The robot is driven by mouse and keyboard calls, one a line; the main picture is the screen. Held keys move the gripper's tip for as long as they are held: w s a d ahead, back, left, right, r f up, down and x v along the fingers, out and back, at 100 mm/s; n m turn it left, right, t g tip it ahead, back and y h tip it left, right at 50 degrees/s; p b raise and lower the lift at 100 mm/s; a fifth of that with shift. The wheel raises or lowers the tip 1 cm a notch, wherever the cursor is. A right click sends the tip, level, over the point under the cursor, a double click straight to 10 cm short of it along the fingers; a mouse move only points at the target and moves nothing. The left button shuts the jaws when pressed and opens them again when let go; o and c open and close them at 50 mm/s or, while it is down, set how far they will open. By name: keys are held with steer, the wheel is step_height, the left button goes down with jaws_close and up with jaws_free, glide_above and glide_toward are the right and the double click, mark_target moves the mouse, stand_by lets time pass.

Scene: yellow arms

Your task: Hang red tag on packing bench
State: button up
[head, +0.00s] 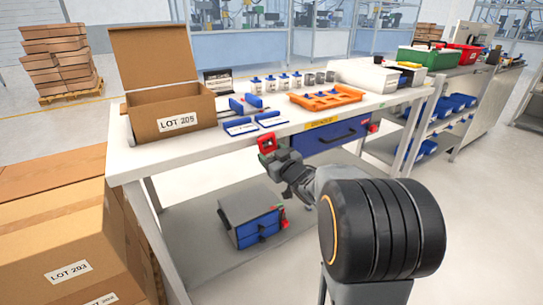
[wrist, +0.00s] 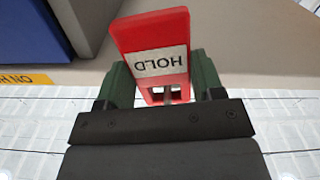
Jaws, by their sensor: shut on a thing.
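The red tag (wrist: 152,32) is in my gripper (wrist: 163,75) in the wrist view, with a white label reading HOLD upside down. The dark green fingers are shut on its slotted end. In the head view the red tag (head: 267,144) is held up by my gripper (head: 272,158) at the front of the packing bench (head: 225,139), just left of its blue drawer unit (head: 330,137). I cannot tell whether the tag touches the bench. In the wrist view the bench underside and a yellow label (wrist: 27,79) show beside the tag.
An open carton (head: 175,120) marked LOT 205, blue-edged cards (head: 240,126) and an orange tray (head: 326,97) stand on the bench. A grey box with a blue front (head: 258,228) sits on the lower shelf. Stacked cartons (head: 60,225) fill the left. Floor to the right is clear.

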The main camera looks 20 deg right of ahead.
steer(key=o, duration=1)
steer(key=shift+s, duration=0.1)
